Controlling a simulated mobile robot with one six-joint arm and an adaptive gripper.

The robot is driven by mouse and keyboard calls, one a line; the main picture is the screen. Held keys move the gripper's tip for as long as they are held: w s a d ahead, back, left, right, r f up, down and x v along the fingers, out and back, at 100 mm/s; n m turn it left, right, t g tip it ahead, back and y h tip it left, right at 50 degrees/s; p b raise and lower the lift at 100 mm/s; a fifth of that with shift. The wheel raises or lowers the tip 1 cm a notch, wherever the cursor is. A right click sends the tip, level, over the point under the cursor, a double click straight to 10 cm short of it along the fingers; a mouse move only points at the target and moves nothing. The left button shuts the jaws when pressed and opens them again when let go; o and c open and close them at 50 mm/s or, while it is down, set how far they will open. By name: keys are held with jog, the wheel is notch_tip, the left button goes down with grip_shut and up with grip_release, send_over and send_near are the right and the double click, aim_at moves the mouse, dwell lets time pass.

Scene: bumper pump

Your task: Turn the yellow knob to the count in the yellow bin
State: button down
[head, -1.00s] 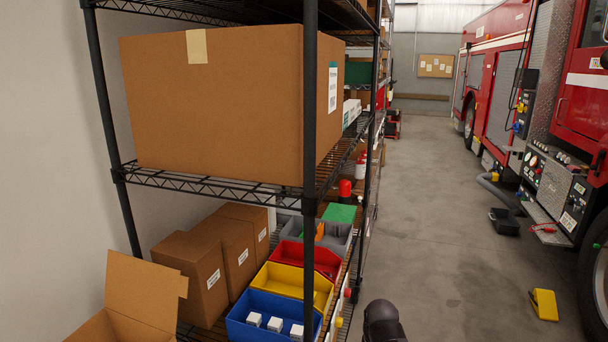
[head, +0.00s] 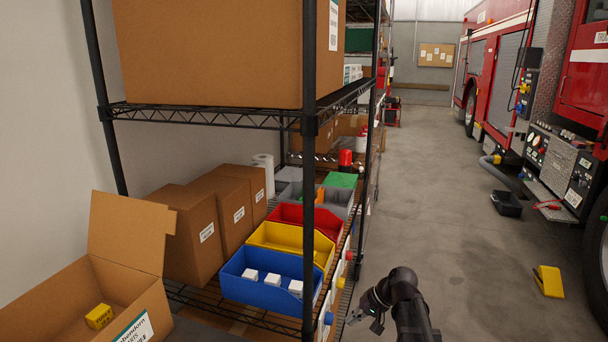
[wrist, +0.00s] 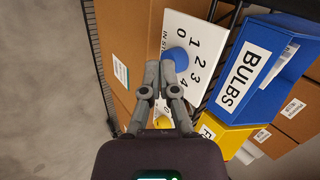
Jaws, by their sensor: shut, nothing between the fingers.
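The yellow knob (head: 340,283) is on the shelf's front edge below the yellow bin (head: 262,237). In the wrist view the knob (wrist: 162,122) is partly hidden behind my fingers, on a white numbered plate. Its pointer setting cannot be read. The part of the yellow bin's inside that shows in the head view looks empty; the shelf post hides some of it. My gripper (head: 352,319) is shut and empty, in the aisle in front of the shelf edge. In the wrist view its fingertips (wrist: 159,72) appear beside the blue knob (wrist: 177,57); contact cannot be told.
The blue bin (head: 237,288) holds several white boxes. A red bin (head: 290,214) and red knob (head: 349,256) lie beyond the yellow ones. A black shelf post (head: 309,180) stands in front. An open carton (head: 140,255) holds a yellow box (head: 99,316). The aisle floor (head: 430,200) is mostly clear.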

jog(key=w+d+f+t+y+b, duration=0.1)
jog(key=w+f+t+y+b, duration=0.1)
jog(key=w+f+y+b, duration=0.5)
jog(key=m+t+y+b, duration=0.2)
jog(key=t+y+b, duration=0.1)
jog(key=b, duration=1)
send_near(335, 288)
jog(key=f, duration=0.1)
jog(key=shift+w+d+f, duration=0.2)
jog(key=shift+w+d, duration=0.1)
jog(key=shift+d, duration=0.05)
jog(key=shift+a, duration=0.15)
jog(key=shift+x, duration=3.35)
jog(key=shift+f, duration=0.15)
jog(key=shift+w+p, duration=0.25)
jog(key=shift+p, duration=0.1)
jog(key=shift+r+p, duration=0.65)
jog(key=shift+r, duration=0.1)
jog(key=shift+s, duration=0.25)
